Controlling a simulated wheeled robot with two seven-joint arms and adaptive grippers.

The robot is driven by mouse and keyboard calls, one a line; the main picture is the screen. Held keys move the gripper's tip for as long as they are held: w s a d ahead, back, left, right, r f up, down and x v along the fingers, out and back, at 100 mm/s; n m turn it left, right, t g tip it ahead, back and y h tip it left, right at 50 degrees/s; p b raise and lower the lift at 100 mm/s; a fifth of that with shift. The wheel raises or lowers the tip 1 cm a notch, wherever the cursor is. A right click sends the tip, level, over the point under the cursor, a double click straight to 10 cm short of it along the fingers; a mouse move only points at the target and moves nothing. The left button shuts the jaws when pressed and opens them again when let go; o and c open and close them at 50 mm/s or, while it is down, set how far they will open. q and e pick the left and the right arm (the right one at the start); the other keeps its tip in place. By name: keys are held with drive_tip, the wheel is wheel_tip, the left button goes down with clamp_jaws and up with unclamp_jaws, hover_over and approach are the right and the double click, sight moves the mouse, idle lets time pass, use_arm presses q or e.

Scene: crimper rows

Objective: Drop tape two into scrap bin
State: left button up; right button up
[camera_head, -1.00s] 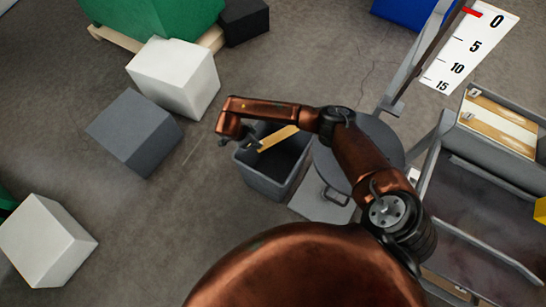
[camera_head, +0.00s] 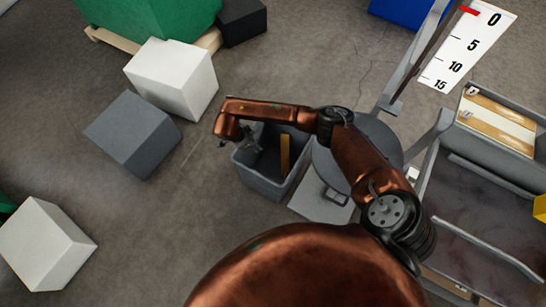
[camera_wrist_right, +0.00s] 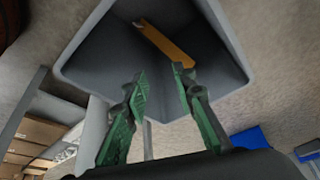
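The scrap bin (camera_head: 262,183) is an open grey box on the floor, below my right forearm in the head view. A flat orange-brown strip, the tape (camera_head: 285,153), shows upright inside its opening. In the right wrist view the tape (camera_wrist_right: 167,43) lies slantwise within the walls of the bin (camera_wrist_right: 88,50), beyond my fingertips and apart from them. I cannot tell whether it rests on the bottom. My right gripper (camera_wrist_right: 160,76) has its green fingers spread with nothing between them, over the bin mouth. My left gripper is out of view.
A round grey top (camera_head: 372,140) stands right of the bin. A grey tray (camera_head: 498,125) holding light strips is at the right, near a scale board (camera_head: 468,47). Grey (camera_head: 132,133) and white boxes (camera_head: 172,78) stand on the floor at the left.

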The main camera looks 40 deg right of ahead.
drive_tip(key=v, duration=1.2)
